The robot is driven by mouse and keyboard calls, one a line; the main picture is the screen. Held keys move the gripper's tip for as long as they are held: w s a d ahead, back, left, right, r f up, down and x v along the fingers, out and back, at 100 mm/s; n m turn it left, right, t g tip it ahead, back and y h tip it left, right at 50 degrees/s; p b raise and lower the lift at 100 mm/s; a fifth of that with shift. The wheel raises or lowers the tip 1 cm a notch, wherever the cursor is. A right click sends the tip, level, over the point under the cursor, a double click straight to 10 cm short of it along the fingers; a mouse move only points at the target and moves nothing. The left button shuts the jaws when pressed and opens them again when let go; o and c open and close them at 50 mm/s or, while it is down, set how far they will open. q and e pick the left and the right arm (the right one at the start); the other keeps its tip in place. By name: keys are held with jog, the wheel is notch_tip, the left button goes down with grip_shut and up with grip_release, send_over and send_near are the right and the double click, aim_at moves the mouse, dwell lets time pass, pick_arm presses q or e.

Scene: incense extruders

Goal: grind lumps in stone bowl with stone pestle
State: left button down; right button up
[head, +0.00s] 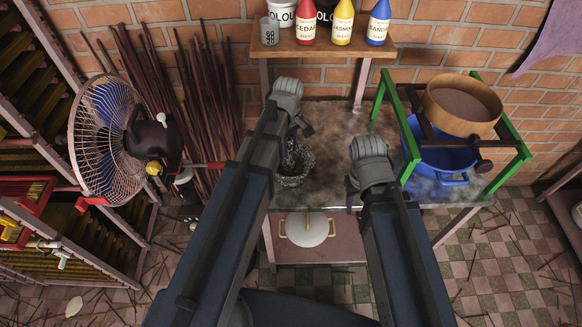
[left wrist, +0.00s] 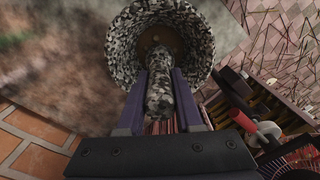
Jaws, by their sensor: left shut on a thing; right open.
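The speckled grey stone bowl (head: 295,167) stands on the worktable, partly hidden by my left arm. It fills the top middle of the left wrist view (left wrist: 205,45), with a brownish patch inside; separate lumps cannot be made out. The speckled stone pestle (left wrist: 160,95) is between the fingers of my left gripper (left wrist: 160,78), which is shut on it. Its far end reaches into the bowl; whether it touches the bottom I cannot tell. In the head view my left gripper (head: 293,140) is over the bowl. My right gripper (head: 352,190) is open and empty, right of the bowl.
A green frame (head: 512,140) with a round sieve (head: 462,103) and a blue basin (head: 440,160) stands on the table's right. A shelf (head: 330,50) with bottles is behind. A fan (head: 105,140) and incense sticks are at left. A lidded pot (head: 307,229) sits below.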

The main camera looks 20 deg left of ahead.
pick_arm(q)
jog(key=shift+s+a, duration=0.2)
jog(key=shift+s, duration=0.3)
jog(key=shift+d, duration=0.1)
jog(key=shift+s+d, duration=0.4)
jog(key=shift+d, duration=0.1)
jog(key=shift+w+d, duration=0.2)
jog(key=shift+d, duration=0.25)
jog(key=shift+w, duration=0.1)
